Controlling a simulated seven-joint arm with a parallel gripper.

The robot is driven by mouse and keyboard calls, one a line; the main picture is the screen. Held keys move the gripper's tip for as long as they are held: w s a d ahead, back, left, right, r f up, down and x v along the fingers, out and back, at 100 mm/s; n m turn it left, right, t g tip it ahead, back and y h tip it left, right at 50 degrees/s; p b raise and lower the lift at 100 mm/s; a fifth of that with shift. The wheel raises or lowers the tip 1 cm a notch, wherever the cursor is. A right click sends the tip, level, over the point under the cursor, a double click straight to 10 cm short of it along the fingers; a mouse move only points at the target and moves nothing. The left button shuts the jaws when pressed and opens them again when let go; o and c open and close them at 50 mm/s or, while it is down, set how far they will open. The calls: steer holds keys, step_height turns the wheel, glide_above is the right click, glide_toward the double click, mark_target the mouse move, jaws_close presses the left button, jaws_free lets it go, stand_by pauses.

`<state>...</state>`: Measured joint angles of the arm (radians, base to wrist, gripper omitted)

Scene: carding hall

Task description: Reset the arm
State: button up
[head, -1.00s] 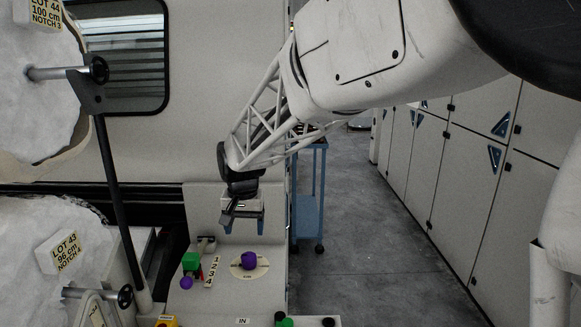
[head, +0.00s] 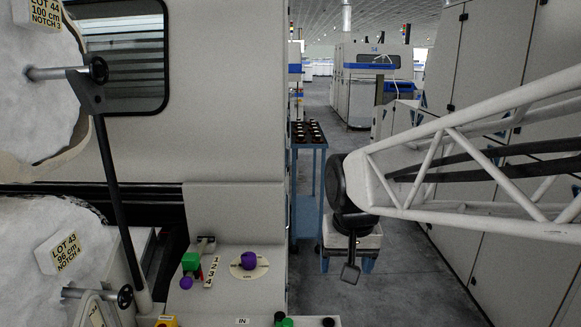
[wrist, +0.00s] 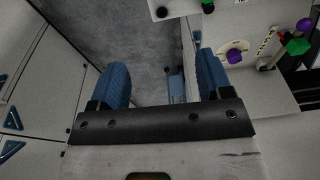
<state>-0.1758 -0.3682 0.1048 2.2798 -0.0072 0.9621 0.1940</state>
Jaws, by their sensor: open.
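My gripper (head: 348,266) hangs at the end of my arm in the head view, over the grey floor to the right of the control panel (head: 222,300). It points downward. The panel carries a purple knob (head: 249,261) on a round plate and a green block (head: 191,262) beside a numbered strip. My gripper touches none of these.
A blue trolley (head: 308,185) with dark items on top stands in the aisle behind my gripper. Tall grey cabinets (head: 480,70) line the right side. Two big white rolls (head: 35,110) stand at the left. The aisle floor (head: 400,290) is clear.

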steer(key=s+d+f, duration=0.2)
steer(key=s+d, duration=0.2)
steer(key=s, duration=0.3)
steer(key=s+d+f, duration=0.2)
steer(key=s+d, duration=0.2)
steer(key=s, duration=0.4)
steer(key=shift+t, duration=0.4)
steer(key=shift+w+d+r, duration=0.1)
steer(key=shift+c, duration=0.3)
stand_by(1.5)
